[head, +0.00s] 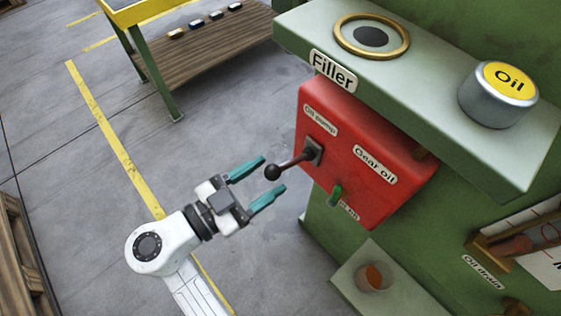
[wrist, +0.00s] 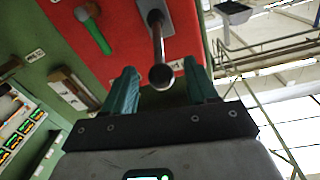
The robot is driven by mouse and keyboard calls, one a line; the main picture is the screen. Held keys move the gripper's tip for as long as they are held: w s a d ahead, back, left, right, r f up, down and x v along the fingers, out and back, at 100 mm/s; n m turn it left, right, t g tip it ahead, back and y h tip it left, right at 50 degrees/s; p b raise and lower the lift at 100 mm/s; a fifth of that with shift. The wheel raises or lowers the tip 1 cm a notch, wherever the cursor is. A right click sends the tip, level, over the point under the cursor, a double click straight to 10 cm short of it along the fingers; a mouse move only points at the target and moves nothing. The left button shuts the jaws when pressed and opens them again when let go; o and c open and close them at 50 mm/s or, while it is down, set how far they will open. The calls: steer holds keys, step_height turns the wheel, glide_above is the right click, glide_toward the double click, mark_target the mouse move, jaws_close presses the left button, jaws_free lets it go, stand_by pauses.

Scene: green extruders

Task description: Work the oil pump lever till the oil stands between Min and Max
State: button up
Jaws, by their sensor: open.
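A brass-framed part (head: 512,240) at the right edge may be the oil gauge; no oil level can be read.
A green handle (head: 336,194) sits below the lever. The Filler ring (head: 371,36) and grey Oil cap (head: 498,94) are on the ledge above. A small cup (head: 374,277) is low on the machine. Open floor lies left; a wooden shelf (head: 205,58) stands behind.

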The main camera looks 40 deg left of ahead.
mark_target(281, 166)
steer(key=shift+w+d+p, duration=0.2)
steer(key=shift+w, duration=0.9)
steer(key=shift+w+d+p, duration=0.15)
steer(key=shift+w, duration=0.95)
jaws_close()
